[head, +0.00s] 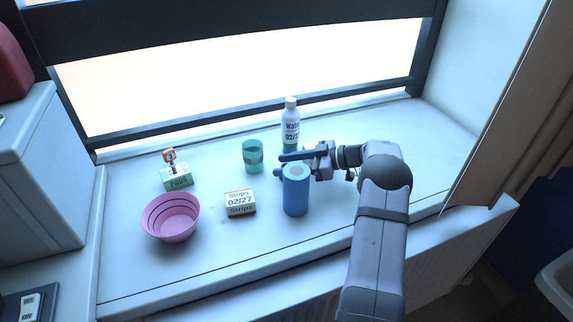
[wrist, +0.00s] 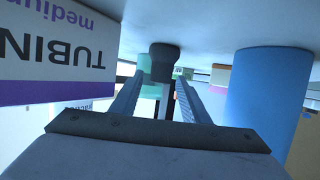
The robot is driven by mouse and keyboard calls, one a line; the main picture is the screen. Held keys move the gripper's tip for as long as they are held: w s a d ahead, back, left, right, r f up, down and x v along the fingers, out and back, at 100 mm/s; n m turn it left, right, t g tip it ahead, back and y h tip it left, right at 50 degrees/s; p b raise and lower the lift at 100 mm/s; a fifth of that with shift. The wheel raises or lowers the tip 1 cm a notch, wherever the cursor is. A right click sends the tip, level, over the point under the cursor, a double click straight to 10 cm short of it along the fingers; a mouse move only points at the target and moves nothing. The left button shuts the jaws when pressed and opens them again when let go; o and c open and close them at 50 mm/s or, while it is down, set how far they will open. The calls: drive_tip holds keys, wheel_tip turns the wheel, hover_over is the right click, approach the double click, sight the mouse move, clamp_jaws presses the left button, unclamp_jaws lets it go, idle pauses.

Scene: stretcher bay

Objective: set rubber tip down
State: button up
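The rubber tip (wrist: 164,60) is a dark grey piece with a wide round end and a narrower body. In the wrist view it sits between the two fingers of my gripper (wrist: 161,88), which look closed on its sides. Its wide end is close to the pale sill surface, which fills the top of that view; whether it touches cannot be told. In the head view my gripper (head: 280,165) points left, low over the sill behind the blue cylinder (head: 296,192). The rubber tip cannot be made out there.
The blue cylinder also stands close on the right in the wrist view (wrist: 268,95). A tubing box (wrist: 50,60) is close on the left. Around are a bottle (head: 290,128), teal cup (head: 252,157), strips box (head: 240,204), pads box (head: 177,178) and pink bowl (head: 172,220).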

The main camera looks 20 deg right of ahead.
drive_tip(key=shift+f, duration=0.1)
drive_tip(key=shift+r, duration=0.4)
drive_tip(key=shift+s+d+r, duration=0.15)
drive_tip(key=shift+d+r, duration=0.05)
drive_tip(key=shift+d, duration=0.1)
drive_tip(key=b+v, duration=0.2)
drive_tip(key=v, duration=0.9)
drive_tip(key=shift+r, duration=0.2)
drive_tip(key=shift+s+d, duration=0.1)
drive_tip(key=shift+d, duration=0.05)
